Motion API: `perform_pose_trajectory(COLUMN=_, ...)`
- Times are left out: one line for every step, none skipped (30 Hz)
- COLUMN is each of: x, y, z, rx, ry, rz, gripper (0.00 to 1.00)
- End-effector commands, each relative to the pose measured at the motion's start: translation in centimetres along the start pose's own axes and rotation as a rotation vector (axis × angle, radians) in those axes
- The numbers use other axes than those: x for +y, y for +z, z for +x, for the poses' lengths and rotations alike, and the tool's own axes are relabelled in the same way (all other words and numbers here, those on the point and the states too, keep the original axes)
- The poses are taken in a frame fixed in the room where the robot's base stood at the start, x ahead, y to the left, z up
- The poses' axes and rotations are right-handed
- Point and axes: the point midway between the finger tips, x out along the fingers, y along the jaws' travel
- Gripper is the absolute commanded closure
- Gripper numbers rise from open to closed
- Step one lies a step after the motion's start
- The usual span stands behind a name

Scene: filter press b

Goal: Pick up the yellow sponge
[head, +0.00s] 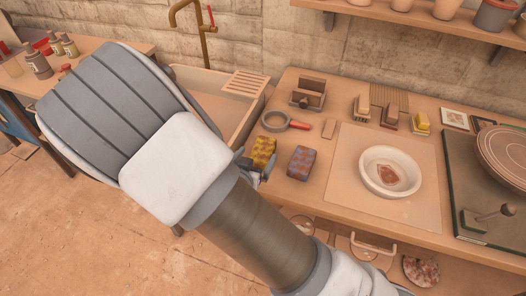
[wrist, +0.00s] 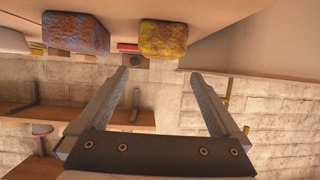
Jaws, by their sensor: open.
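The yellow sponge (head: 264,149) lies on the wooden counter near its left front edge, beside the sink. In the wrist view the yellow sponge (wrist: 163,38) is top centre, beyond and between my fingertips. My gripper (wrist: 162,78) is open with nothing between its fingers, and a gap shows between it and the sponge. In the head view my gripper (head: 256,170) is mostly hidden behind my arm, close to the sponge's front side.
A purple-grey sponge (head: 302,162) lies just right of the yellow one; it also shows in the wrist view (wrist: 76,33). A red-handled ring tool (head: 279,121) lies behind. A sink (head: 215,88) is to the left. A white bowl (head: 390,172) stands on a board (head: 345,197).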

Motion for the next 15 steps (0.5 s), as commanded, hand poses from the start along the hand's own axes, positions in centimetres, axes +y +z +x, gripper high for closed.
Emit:
perform_pose_trajectory(x=0.1, y=0.1, z=0.9, rx=0.0, ry=0.002, rz=0.0, gripper=0.0)
perform_pose_trajectory(x=0.0, y=0.1, z=1.3, rx=-0.001, ry=0.002, rz=0.001, gripper=0.0)
perform_pose_trajectory(x=0.0, y=0.1, z=1.7, rx=-0.001, ry=0.002, rz=0.001, gripper=0.0)
perform_pose_trajectory(x=0.0, y=0.1, z=2.0, rx=-0.001, ry=0.001, rz=0.0, gripper=0.0)
perform_pose_trajectory(x=0.0, y=0.1, z=2.2, rx=-0.001, ry=0.001, rz=0.001, gripper=0.0)
perform_pose_trajectory(x=0.0, y=0.0, z=2.4, rx=-0.001, ry=0.001, rz=0.001, gripper=0.0)
perform_pose_trajectory(x=0.0, y=0.0, z=2.5, rx=-0.001, ry=0.0, rz=0.001, gripper=0.0)
perform_pose_trajectory(x=0.0, y=0.1, z=2.6, rx=-0.001, ry=0.0, rz=0.001, gripper=0.0)
perform_pose_trajectory(x=0.0, y=0.1, z=2.9, rx=-0.001, ry=0.0, rz=0.001, gripper=0.0)
perform_pose_trajectory(x=0.0, y=0.2, z=3.2, rx=-0.001, ry=0.001, rz=-0.001, gripper=0.0)
perform_pose_trajectory(x=0.0, y=0.3, z=3.5, rx=-0.001, ry=0.001, rz=-0.002, gripper=0.0)
perform_pose_trajectory(x=0.1, y=0.5, z=4.1, rx=-0.001, ry=0.002, rz=-0.001, gripper=0.0)
perform_pose_trajectory(x=0.1, y=0.6, z=4.6, rx=-0.001, ry=0.002, rz=0.0, gripper=0.0)
perform_pose_trajectory(x=0.1, y=0.8, z=5.0, rx=-0.001, ry=0.002, rz=-0.001, gripper=0.0)
perform_pose_trajectory(x=0.1, y=0.9, z=5.6, rx=-0.002, ry=0.002, rz=-0.001, gripper=0.0)
